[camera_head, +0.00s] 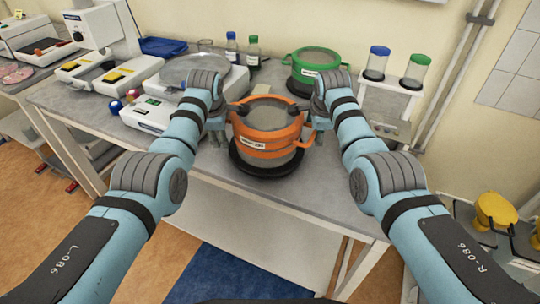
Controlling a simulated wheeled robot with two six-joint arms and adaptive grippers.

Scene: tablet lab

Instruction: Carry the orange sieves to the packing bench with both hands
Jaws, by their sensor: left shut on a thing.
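The orange sieves (267,140), a round stack with side handles and a white label, are at the front middle of the grey table. A black round base (262,170) shows beneath them; I cannot tell whether they touch it. My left gripper (238,108) is at the stack's left side, shut on the orange sieves near the left handle. My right gripper (300,110) is at the right side by the right handle; its fingers are partly hidden, so I cannot tell how they stand. No packing bench can be made out for certain.
A green sieve stack (314,62) stands behind on the table (345,208). A balance with a round pan (196,68) is at left, bottles (253,52) behind. A white rack (392,82) holds capped jars at right. Yellow items (494,210) are at far right.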

